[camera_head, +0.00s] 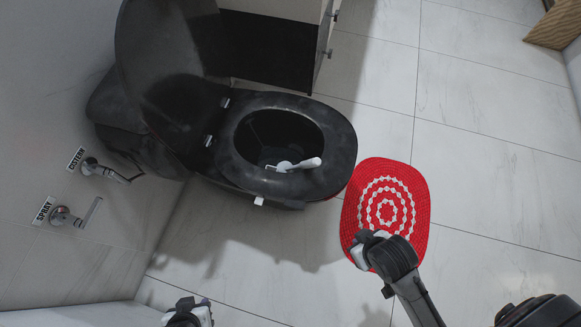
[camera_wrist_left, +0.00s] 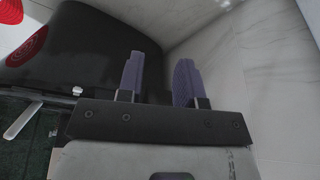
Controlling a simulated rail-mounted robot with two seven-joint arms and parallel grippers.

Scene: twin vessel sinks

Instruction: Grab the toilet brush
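The white toilet brush (camera_head: 309,163) lies tilted in the bowl of the black toilet (camera_head: 342,135), its handle end reaching over the right part of the seat. Its lower end is inside the bowl and hard to make out. My left gripper (camera_head: 196,302) is at the bottom edge of the head view, well below and left of the brush. In the left wrist view its two purple fingers (camera_wrist_left: 160,80) stand apart with nothing between them. My right arm's end (camera_head: 372,250) is over the red mat, apart from the brush; its fingers cannot be made out.
A red oval mat (camera_head: 400,180) with white rings lies right of the toilet. A dark cabinet (camera_head: 268,50) stands behind it. Wall valves labelled cistern (camera_head: 105,170) and spray (camera_head: 75,215) stick out at left. Tiled floor (camera_head: 480,130) is clear at right.

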